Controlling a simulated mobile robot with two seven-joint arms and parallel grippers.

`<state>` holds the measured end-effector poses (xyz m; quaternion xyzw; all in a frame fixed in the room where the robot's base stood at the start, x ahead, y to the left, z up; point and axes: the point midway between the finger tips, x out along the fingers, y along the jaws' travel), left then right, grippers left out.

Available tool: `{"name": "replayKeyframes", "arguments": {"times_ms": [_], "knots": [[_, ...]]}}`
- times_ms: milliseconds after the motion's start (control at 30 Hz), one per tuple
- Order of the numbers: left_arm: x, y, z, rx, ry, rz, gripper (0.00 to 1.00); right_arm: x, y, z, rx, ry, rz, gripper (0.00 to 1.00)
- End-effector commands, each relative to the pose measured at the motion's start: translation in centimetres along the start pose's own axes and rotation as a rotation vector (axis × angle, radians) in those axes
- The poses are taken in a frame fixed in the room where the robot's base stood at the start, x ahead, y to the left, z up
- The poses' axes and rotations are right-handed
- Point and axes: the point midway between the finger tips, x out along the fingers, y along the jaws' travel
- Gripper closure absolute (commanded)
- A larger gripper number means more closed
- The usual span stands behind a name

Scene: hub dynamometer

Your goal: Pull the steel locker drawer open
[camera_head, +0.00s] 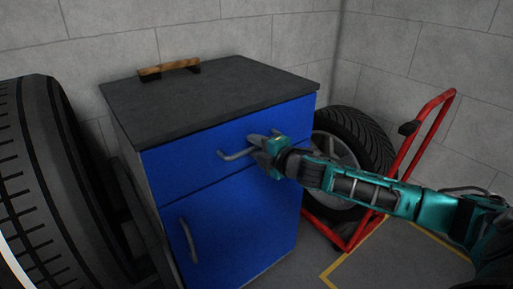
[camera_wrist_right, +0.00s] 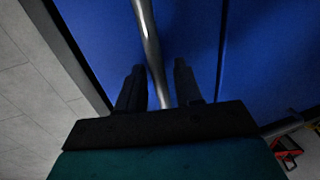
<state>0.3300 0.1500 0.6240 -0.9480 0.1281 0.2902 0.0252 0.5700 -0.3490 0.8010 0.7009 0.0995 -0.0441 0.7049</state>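The steel locker is a blue cabinet with a dark grey top. Its upper drawer (camera_head: 190,146) looks shut, its front level with the door below. A grey bar handle (camera_head: 236,155) crosses the drawer front. My right gripper (camera_head: 258,146) is at the right part of this handle and hides some of it. In the right wrist view, the drawer handle (camera_wrist_right: 150,45) runs between the two dark fingers of my right gripper (camera_wrist_right: 159,72). The fingers are apart, with gaps beside the bar. My left gripper is not in view.
A lower door (camera_head: 235,220) has its own upright handle (camera_head: 188,240). A large tyre (camera_head: 40,180) stands close at the left. Another wheel (camera_head: 350,140) and a red hand truck (camera_head: 420,130) stand at the right.

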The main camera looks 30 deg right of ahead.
Motion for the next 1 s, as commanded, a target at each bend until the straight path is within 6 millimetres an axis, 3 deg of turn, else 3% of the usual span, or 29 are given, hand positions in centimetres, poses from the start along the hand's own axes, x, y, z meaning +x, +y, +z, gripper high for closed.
{"name": "replayKeyframes", "arguments": {"times_ms": [333, 700, 1000], "knots": [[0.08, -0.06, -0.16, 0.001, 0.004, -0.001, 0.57, 0.21, -0.04, 0.00, -0.001, 0.000, -0.001, 0.66], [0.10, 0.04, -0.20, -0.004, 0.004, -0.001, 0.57, 0.19, -0.04, 0.00, -0.001, 0.000, -0.001, 1.00], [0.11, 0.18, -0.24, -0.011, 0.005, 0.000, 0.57, 0.18, -0.06, 0.00, -0.001, 0.000, -0.001, 1.00]]}}
